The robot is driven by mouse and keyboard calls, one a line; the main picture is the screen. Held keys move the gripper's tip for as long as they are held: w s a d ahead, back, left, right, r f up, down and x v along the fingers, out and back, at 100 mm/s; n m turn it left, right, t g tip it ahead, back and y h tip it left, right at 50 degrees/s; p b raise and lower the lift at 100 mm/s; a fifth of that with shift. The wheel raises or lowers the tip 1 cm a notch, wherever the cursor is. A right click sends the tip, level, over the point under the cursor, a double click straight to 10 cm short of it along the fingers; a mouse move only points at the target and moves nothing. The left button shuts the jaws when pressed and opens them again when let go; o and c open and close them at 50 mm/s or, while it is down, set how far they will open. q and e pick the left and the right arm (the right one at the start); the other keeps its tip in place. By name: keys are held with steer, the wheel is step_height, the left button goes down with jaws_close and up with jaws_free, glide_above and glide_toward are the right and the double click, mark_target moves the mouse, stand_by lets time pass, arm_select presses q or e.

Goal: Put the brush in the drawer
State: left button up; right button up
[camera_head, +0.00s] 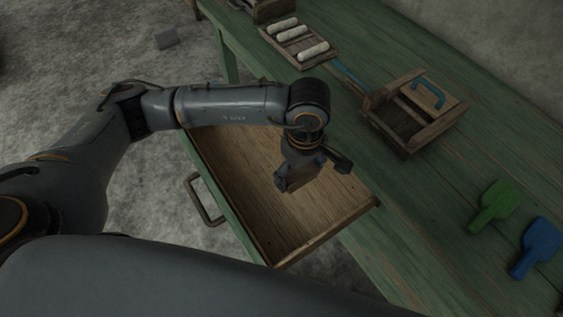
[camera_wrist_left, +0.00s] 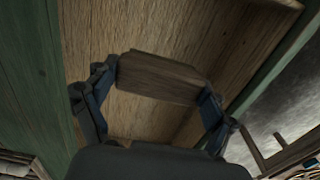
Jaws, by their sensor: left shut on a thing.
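The drawer (camera_head: 268,212) is open, pulled out from the green workbench, and its bare wooden floor looks empty. My left gripper (camera_head: 313,176) hangs over the drawer, pointing down. In the left wrist view its two fingers are shut on a brown wooden block, which I take to be the brush (camera_wrist_left: 160,77). The wooden drawer floor (camera_wrist_left: 135,112) shows behind the brush there. Any bristles are hidden, and I cannot tell how high above the floor the brush is. My right gripper is not in view.
On the green workbench (camera_head: 400,240) are a wooden tray (camera_head: 331,60) of pale rolls, a wooden box (camera_head: 398,121) with a blue-handled piece (camera_head: 440,97), a green paddle (camera_head: 493,205) and a blue paddle (camera_head: 537,246). The drawer handle (camera_head: 205,200) sticks out at the left.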

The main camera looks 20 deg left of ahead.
arm_select(q)
steer(key=w+a+f+p, duration=0.1)
steer(key=w+a+f, duration=0.3)
steer(key=w+a, duration=0.2)
glide_above(277, 165)
steer(key=f, duration=0.2)
steer(key=s+f, duration=0.1)
steer(key=f, duration=0.1)
steer(key=shift+d, duration=0.35)
steer(key=shift+w+a+f, duration=0.3)
steer(key=shift+w+f, duration=0.05)
steer(key=shift+f, duration=0.2)
step_height(277, 165, down, 3)
steer(key=shift+w+a+f, duration=0.1)
steer(key=shift+f, duration=0.1)
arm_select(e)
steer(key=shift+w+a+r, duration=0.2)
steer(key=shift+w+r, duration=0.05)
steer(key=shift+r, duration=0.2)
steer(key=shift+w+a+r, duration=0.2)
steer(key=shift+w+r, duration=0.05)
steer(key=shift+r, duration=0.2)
arm_select(q)
steer(key=shift+f, duration=0.2)
steer(key=o, duration=1)
steer(key=shift+r, duration=0.1)
steer(key=shift+c, duration=0.2)
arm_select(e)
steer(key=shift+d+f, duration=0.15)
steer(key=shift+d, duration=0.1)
